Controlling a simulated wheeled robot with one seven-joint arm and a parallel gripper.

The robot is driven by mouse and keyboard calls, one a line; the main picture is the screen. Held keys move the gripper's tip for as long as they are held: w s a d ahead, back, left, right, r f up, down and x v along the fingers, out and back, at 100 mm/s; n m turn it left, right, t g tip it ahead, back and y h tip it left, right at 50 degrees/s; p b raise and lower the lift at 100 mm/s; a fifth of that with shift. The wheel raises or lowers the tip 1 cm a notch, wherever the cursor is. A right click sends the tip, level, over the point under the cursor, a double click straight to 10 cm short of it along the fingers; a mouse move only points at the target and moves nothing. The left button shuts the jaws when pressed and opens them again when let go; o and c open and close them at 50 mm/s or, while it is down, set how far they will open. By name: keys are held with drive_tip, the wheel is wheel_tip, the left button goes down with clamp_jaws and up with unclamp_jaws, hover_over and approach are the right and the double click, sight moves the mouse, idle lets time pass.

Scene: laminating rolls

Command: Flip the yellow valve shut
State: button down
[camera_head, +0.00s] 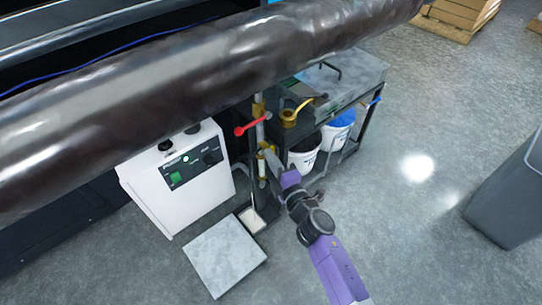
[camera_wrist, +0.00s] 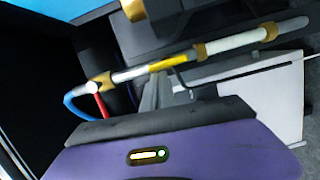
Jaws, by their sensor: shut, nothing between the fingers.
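A yellow valve handle (camera_wrist: 168,62) shows in the wrist view, lying along the pale pipe (camera_wrist: 130,74). My gripper (camera_wrist: 155,92) is shut and empty, with its fingertips right at the yellow handle; I cannot tell whether they touch it. In the head view, my gripper (camera_head: 270,153) is beside the lower part of the upright pipe, and the yellow handle is hard to make out there. A red valve handle (camera_head: 253,124) sticks out across the pipe higher up; it also shows in the wrist view (camera_wrist: 101,105).
A large dark roller (camera_head: 150,100) spans the upper left. A white control box (camera_head: 178,175) stands left of the pipe. A dark cart (camera_head: 350,85) with buckets (camera_head: 338,130) underneath is to the right. A pale slab (camera_head: 225,256) lies on the floor.

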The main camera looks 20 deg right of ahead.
drive_tip(key=shift+d+r+m+p, duration=0.1)
drive_tip(key=shift+r+m+p, duration=0.15)
drive_tip(key=shift+m+p, duration=0.45)
drive_tip(key=d+m+g+y+p, duration=0.1)
drive_tip(key=m+p, duration=0.2)
drive_tip(key=p, duration=0.3)
drive_tip(key=d+m+g+y+p, duration=0.1)
drive_tip(key=m+p, duration=0.3)
drive_tip(key=p, duration=0.2)
drive_tip(key=d+m+g+p, duration=0.1)
drive_tip(key=m+p, duration=0.3)
drive_tip(key=p, duration=0.2)
drive_tip(key=shift+w+d+r+y+p, duration=0.2)
drive_tip(key=shift+w+r+y+p, duration=0.05)
drive_tip(key=shift+w+y+p, duration=0.15)
drive_tip(key=p+v, duration=0.5)
drive_tip(key=v, duration=0.2)
drive_tip(key=shift+s, duration=0.4)
